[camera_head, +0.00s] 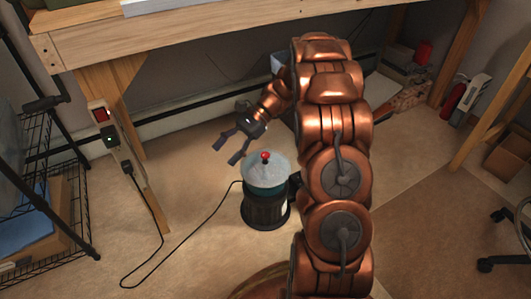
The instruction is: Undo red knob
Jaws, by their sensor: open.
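The red knob (265,155) sits on top of the pale round lid (266,170) of a dark, ribbed machine (264,210) standing on the floor. A teal band shows just under the lid. My gripper (229,147) is open and empty, above and to the left of the knob in the picture. Its fingers point down to the left, and it looks apart from the knob and the lid. My copper arm hides part of the floor and wall to the right of the machine.
A wooden workbench (220,38) spans the back above the floor. A black wire rack (62,200) stands at the left. A black cord (190,221) runs from the machine to a plug on the bench leg. A red extinguisher (453,101) stands at the right.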

